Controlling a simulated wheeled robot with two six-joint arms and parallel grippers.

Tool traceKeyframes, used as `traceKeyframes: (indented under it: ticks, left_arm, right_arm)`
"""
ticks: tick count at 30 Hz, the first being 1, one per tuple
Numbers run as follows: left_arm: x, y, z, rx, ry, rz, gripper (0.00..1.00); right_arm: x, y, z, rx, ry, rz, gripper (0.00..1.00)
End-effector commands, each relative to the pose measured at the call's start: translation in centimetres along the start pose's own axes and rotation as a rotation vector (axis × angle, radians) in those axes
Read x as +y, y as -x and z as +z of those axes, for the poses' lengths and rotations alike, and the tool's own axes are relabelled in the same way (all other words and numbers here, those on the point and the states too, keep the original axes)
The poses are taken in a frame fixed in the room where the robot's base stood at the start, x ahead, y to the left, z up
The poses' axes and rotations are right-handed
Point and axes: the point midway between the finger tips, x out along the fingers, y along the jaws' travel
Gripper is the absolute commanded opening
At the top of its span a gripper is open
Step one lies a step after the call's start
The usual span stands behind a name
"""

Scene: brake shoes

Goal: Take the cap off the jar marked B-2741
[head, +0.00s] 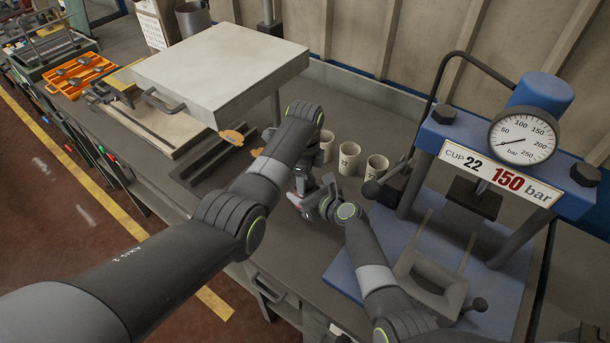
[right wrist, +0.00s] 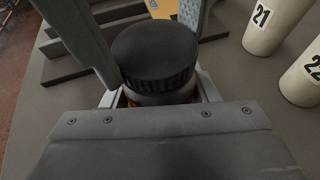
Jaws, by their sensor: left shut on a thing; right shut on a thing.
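A jar (right wrist: 162,98) with a wide black ribbed cap (right wrist: 155,50) stands upright in the right wrist view. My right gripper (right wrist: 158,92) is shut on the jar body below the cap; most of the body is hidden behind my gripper. My left gripper (head: 301,184) reaches down from above, and its grey fingers lie on either side of the cap, shut on it. The cap looks seated on the jar. In the head view my right gripper (head: 312,204) is just below the left one, and the arms largely hide the jar. No label B-2741 is readable.
Three cream cups (head: 349,158) stand behind the grippers; 21 and 22 are readable in the wrist view. A blue press (head: 440,135) with a gauge (head: 523,137) and a "CUP 22 150 bar" sign is at right. A pale slab (head: 220,65) and dark bars (head: 215,155) are at left.

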Motion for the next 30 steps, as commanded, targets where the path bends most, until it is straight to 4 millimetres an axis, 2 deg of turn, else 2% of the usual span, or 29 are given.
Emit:
traceKeyframes:
  ticks: [6,15,16,21,30]
  left_arm:
    - [-0.04,0.05,-0.03,0.0,0.157,-0.002,0.22]
    - [-0.05,0.05,-0.03,0.001,0.167,-0.003,0.22]
    - [-0.05,0.06,-0.04,0.001,0.167,-0.003,0.5]
    - [-0.04,0.05,-0.04,0.001,0.166,-0.002,0.71]
    - [0.0,0.6,-0.12,0.002,0.165,0.0,0.71]
  right_arm:
    - [0.1,-0.01,-0.14,0.002,-0.001,0.002,0.0]
    - [0.1,-0.01,-0.13,0.002,-0.001,0.002,0.0]
    - [0.1,-0.01,-0.13,0.002,-0.001,0.002,0.0]
    - [0.1,-0.01,-0.14,0.002,-0.001,0.002,0.0]
    - [0.04,0.0,-0.13,0.002,-0.001,0.001,0.0]
